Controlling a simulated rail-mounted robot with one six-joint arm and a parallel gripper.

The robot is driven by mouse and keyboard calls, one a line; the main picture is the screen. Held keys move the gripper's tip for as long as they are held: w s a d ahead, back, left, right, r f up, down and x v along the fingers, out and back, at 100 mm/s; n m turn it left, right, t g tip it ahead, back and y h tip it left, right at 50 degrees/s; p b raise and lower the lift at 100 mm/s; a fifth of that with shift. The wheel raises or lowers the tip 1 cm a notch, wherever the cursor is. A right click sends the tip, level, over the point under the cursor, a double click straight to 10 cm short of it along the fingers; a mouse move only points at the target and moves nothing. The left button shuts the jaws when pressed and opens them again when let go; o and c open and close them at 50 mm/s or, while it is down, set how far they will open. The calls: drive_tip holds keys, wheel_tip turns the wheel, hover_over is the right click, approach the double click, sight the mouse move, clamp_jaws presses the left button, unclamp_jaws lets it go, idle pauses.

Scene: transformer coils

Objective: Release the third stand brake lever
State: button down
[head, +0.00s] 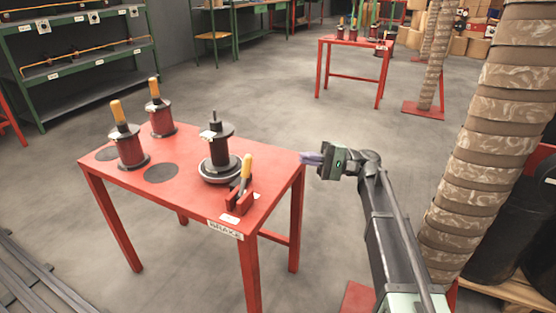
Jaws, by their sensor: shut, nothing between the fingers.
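A red table (190,198) with a "BRAKE" label (226,229) on its front edge stands at the left middle of the head view. Near its front right corner is a brake lever with a yellow handle (246,167), leaning slightly off vertical in a dark red bracket (238,200). Just behind it a black spool (220,150) stands on a round base, with a short black pin on top. My gripper (311,158) is shut and empty, in the air just off the table's right corner, to the right of the lever and apart from it.
Two red-black spools with yellow handles (129,150) (160,116) stand on the table's left, beside flat dark discs (161,173). A tall wrapped column (490,140) stands at the right. Another red table (350,43) is at the back. Floor between the tables is clear.

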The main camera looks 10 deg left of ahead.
sight(244, 177)
drive_tip(key=p+x, duration=0.2)
drive_tip(key=x, duration=0.8)
drive_tip(key=shift+s+d+r, duration=0.1)
drive_tip(key=shift+s+a+r+p, duration=0.2)
drive_tip(key=shift+s, duration=0.4)
drive_tip(key=shift+s+a+r+p, duration=0.15)
drive_tip(key=shift+s+a+r, duration=0.05)
drive_tip(key=shift+s, duration=0.4)
drive_tip(key=shift+s+a, duration=0.25)
drive_tip(key=shift+s, duration=0.15)
drive_tip(key=shift+r, duration=0.15)
